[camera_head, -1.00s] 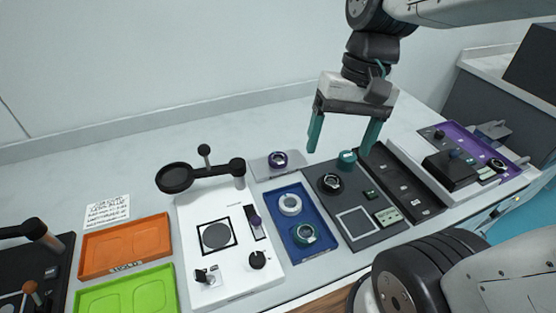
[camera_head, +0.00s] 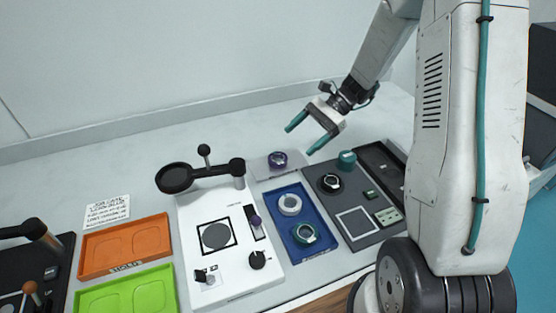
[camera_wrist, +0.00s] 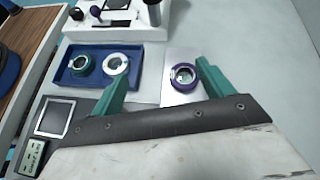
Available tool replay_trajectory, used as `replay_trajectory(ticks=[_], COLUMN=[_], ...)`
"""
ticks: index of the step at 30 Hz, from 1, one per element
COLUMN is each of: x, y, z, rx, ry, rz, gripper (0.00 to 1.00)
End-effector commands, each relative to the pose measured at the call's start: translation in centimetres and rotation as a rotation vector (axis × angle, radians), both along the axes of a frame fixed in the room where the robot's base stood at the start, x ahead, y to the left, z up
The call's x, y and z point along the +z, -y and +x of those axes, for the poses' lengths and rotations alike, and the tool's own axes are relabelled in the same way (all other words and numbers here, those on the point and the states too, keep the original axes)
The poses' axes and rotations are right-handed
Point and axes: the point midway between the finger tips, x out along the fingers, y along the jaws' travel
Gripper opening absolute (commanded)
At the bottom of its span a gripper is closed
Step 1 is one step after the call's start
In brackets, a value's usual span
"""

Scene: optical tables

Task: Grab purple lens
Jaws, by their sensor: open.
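The purple lens (camera_head: 277,159) is a small ring with a purple rim. It sits on a light grey plate (camera_head: 262,174) at the back, behind the blue tray. My gripper (camera_head: 297,138) has teal fingers spread apart with nothing between them. It is above the table, a little to the right of and above the lens in the head view. In the wrist view the purple lens (camera_wrist: 184,77) shows beyond the fingers, nearer the right fingertip. The gripper (camera_wrist: 162,76) does not touch it there.
The blue tray (camera_head: 279,217) holds a white ring (camera_head: 289,204) and a teal-green ring (camera_head: 304,235). A white device (camera_head: 200,272) with a black swing-arm stands left of it. A dark panel (camera_head: 376,239) with a teal knob (camera_head: 347,160) lies right.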

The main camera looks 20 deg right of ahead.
Motion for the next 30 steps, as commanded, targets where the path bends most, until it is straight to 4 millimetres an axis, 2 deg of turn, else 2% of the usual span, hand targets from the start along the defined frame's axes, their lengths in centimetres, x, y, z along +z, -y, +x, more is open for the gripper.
replay_trajectory(ticks=[1,4,7,11,23,30], x=[-1.6,-3.8,-5.4,-6.5,-7.7,-8.7], y=[0.7,1.6,2.2,2.6,-0.8,-4.2], z=[0.7,1.8,2.5,2.9,3.3,3.6], rx=[-0.043,-0.115,-0.166,-0.199,-0.202,-0.2], ry=[-0.035,-0.085,-0.119,-0.141,-0.144,-0.144], rz=[0.03,0.078,0.111,0.133,0.136,0.135], gripper=[0.8,0.8,0.8,0.8,0.8,0.8])
